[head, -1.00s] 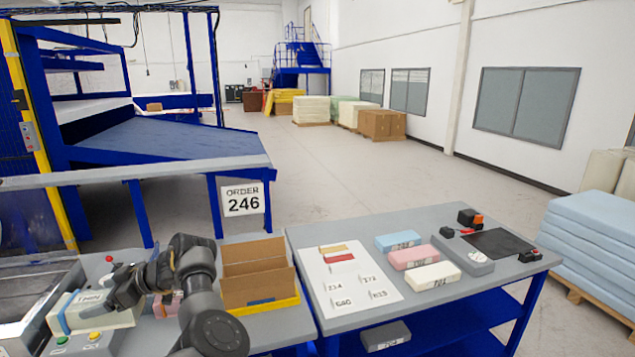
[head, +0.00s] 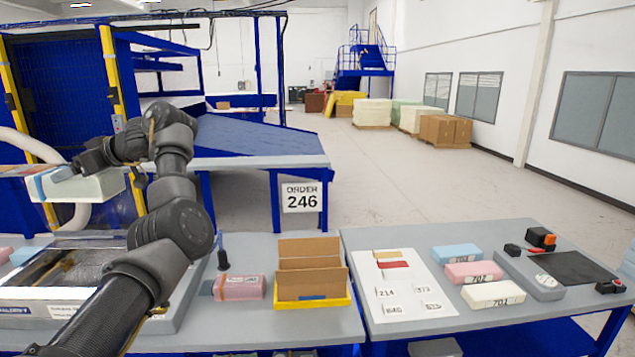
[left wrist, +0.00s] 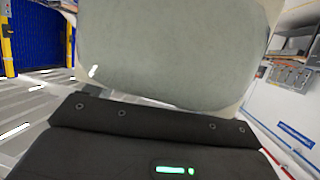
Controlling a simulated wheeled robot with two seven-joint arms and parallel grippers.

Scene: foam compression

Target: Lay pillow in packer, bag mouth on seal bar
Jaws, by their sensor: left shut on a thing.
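My left gripper (head: 70,172) is shut on the pale pillow (head: 90,188) and holds it up in the air at the left of the head view. A blue-grey patch shows at the pillow's left end. In the left wrist view the pillow (left wrist: 170,50) fills the upper middle, and the fingertips are hidden. The packer (head: 25,297) is the grey metal machine at lower left, below the pillow, with its chamber uncovered. My arm covers part of its right side. I cannot make out the bag mouth or the seal bar. My right gripper is not in view.
A pink block (head: 238,287) and an open cardboard box in a yellow tray (head: 313,304) stand right of the packer. The right table (head: 430,330) bears a label sheet, blue, pink and cream blocks, and a dark pad. A white hose (head: 30,147) curves at far left.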

